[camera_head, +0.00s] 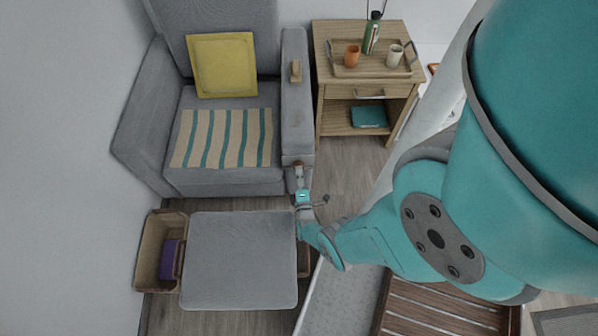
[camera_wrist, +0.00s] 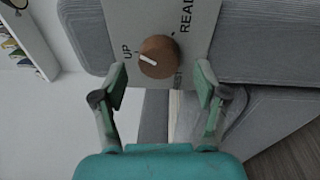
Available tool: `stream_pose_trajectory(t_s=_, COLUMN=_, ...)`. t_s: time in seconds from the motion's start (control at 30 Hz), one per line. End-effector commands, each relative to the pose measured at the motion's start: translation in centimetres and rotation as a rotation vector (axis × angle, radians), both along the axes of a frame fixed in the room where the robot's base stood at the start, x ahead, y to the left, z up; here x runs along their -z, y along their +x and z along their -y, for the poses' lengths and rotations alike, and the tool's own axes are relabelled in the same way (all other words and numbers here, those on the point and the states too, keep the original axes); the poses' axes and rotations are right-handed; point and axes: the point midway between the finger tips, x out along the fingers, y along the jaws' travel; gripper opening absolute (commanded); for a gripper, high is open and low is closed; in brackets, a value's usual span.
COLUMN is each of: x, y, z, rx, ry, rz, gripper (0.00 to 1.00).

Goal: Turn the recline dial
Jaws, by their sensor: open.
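The recline dial (camera_wrist: 158,57) is a round brown knob with a white pointer line, on a light grey plate (camera_wrist: 193,14) marked "UP" and "READ". The pointer line is aimed towards "UP". In the wrist view my gripper (camera_wrist: 162,80) is open, its two green fingers apart on either side below the knob; I cannot tell whether they touch anything. In the head view my gripper (camera_head: 299,172) is at the front of the armrest of the grey armchair (camera_head: 228,177). The dial is small and partly hidden there.
A yellow cushion (camera_head: 223,66) and a striped cloth (camera_head: 224,138) lie on the chair. A grey footstool (camera_head: 240,258) stands in front, beside a basket (camera_head: 150,264). A wooden side table (camera_head: 319,82) with a tray (camera_head: 371,72) stands right of the chair.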

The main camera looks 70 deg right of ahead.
Motion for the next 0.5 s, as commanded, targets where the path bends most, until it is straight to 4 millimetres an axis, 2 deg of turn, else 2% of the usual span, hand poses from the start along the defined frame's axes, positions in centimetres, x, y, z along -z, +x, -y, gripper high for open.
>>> stream_pose_trajectory(t_s=0.5, x=0.4, y=-3.7, z=-7.3, rx=-0.006, ry=0.002, rz=-0.001, gripper=0.73)
